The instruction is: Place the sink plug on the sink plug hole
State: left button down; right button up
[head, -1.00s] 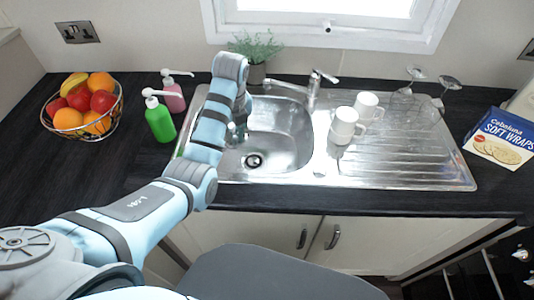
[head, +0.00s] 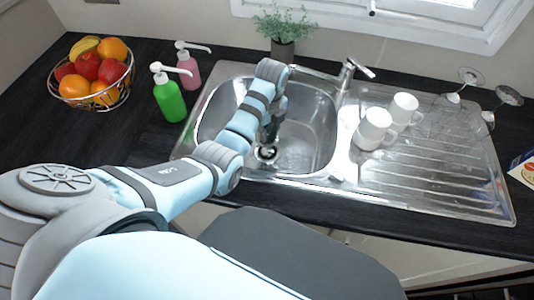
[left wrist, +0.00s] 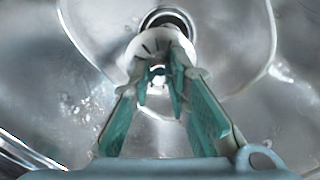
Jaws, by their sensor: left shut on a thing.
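My left gripper (head: 268,138) reaches down into the sink basin from above. In the left wrist view its teal-padded fingers (left wrist: 163,78) are shut on the sink plug (left wrist: 135,52), a pale round piece at the fingertips. The sink plug hole (left wrist: 167,14), a dark ring, shows just beyond the plug and is partly covered by it. In the head view the hole (head: 266,154) is in the basin floor just below the gripper. I cannot tell whether the plug touches the basin floor. My right gripper is not in view.
The steel basin (head: 311,137) has a tap (head: 346,75) at its back right. Soap bottles (head: 169,97) and a fruit basket (head: 121,92) are to the left, and a potted plant (head: 282,48) is behind.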

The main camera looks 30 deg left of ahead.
pick_arm(q)
jog(key=b, duration=0.1)
send_over(268, 152)
jog(key=f, duration=0.6)
jog(key=shift+w+d+f, duration=0.1)
jog(key=shift+w+f, duration=0.25)
jog(key=shift+f, duration=0.05)
jog(key=shift+s+f+b, duration=0.25)
jog(key=shift+f+b, duration=0.1)
jog(key=shift+f, duration=0.3)
jog(key=shift+s+f+b, duration=0.25)
jog(key=shift+f+b, duration=0.1)
jog(key=shift+f, duration=0.25)
jog(key=shift+w+f, duration=0.15)
jog(key=c, duration=1.5)
grip_release()
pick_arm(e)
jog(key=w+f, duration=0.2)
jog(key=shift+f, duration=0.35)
